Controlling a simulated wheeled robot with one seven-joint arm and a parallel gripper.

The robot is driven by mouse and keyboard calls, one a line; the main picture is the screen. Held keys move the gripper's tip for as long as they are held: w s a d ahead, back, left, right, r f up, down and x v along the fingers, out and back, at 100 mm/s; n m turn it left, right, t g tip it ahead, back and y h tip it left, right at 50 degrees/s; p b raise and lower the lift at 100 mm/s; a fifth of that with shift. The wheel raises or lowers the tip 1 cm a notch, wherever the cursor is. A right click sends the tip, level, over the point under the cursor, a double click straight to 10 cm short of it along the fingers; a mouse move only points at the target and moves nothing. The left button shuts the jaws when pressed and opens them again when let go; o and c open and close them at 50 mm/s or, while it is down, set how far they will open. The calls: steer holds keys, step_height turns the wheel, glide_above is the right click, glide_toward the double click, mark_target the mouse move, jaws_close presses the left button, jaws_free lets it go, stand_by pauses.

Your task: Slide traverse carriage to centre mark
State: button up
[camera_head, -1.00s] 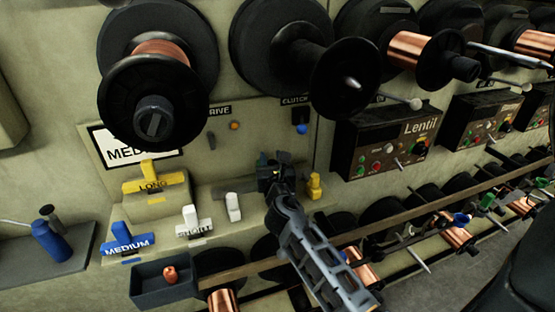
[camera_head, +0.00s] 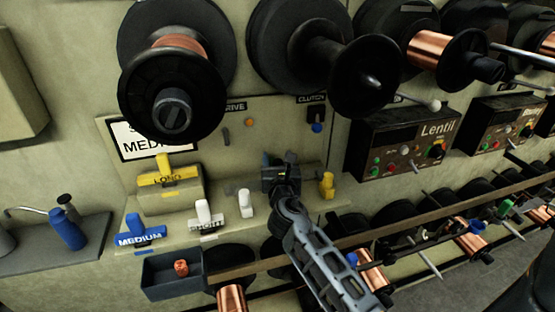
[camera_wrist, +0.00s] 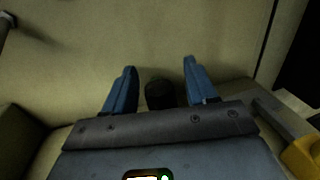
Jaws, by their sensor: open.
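My gripper (camera_head: 282,168) is over the ledge under the winder panel, between a white upright knob (camera_head: 246,203) and a yellow upright post (camera_head: 327,185). In the wrist view my gripper (camera_wrist: 160,66) has its two blue fingers apart. A dark rounded knob (camera_wrist: 160,94) shows between them, with a gap on each side. I cannot tell whether this knob belongs to the traverse carriage; my gripper and arm hide much of that spot in the head view. I cannot make out a centre mark.
Yellow LONG (camera_head: 168,177), white SHORT (camera_head: 204,213) and blue MEDIUM (camera_head: 139,232) pieces stand left on the ledge. A dark tray (camera_head: 172,286) holds a small copper-coloured item. A large spool (camera_head: 172,110) juts out above. A rail with copper spools runs below.

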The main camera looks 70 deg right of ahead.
steer(key=b+v, duration=0.1)
steer(key=v, duration=0.6)
steer(key=shift+s+a, duration=0.1)
steer(key=shift+a, duration=0.05)
stand_by(0.4)
